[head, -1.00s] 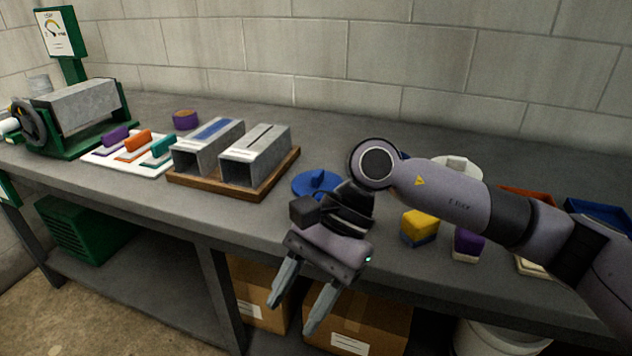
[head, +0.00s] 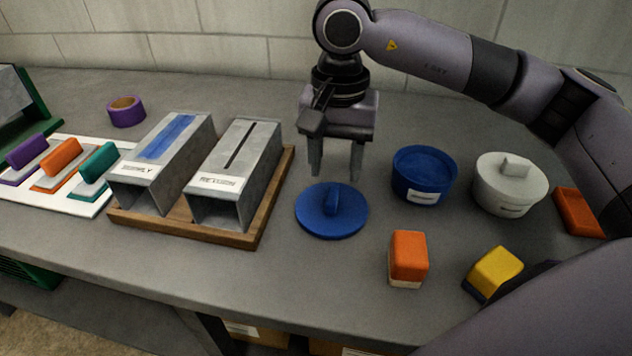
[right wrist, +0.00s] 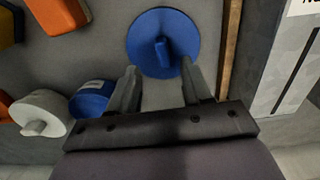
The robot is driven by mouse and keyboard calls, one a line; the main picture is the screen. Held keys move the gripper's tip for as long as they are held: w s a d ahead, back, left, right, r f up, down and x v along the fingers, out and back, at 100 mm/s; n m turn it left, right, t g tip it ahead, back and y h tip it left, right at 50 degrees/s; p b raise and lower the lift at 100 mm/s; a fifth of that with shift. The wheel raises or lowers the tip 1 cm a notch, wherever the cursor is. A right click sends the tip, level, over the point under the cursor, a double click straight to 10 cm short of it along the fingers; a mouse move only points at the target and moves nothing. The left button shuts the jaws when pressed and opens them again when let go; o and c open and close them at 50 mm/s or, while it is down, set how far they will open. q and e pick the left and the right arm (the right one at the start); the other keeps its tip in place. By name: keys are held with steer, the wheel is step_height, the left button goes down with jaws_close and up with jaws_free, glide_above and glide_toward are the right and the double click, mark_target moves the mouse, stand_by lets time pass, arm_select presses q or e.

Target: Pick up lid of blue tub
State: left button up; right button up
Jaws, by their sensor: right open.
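The blue lid (head: 332,211) lies flat on the bench, a round disc with an upright grip in its middle. The open blue tub (head: 424,175) stands to its right with a white label on its front. My right gripper (head: 335,176) is open and empty, pointing down above and just behind the lid. In the right wrist view the lid (right wrist: 163,43) lies beyond the two spread fingertips (right wrist: 159,75), its grip between their lines and not held. The tub (right wrist: 92,99) shows left of the fingers there. My left gripper is not in view.
A wooden tray (head: 257,219) with two metal ducts is close left of the lid. A lidded white tub (head: 508,184), an orange block (head: 408,258) and a yellow block (head: 497,270) are to the right. The bench in front of the lid is clear.

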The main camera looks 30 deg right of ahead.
mark_target(332, 194)
steer(key=shift+w, duration=0.2)
steer(key=shift+w+d+f+p, duration=0.1)
steer(key=shift+f+p, duration=0.2)
steer(key=shift+f, duration=1.45)
steer(key=shift+w+f+p, duration=0.1)
steer(key=shift+f+p, duration=0.15)
steer(key=shift+f, duration=1.5)
jaws_close()
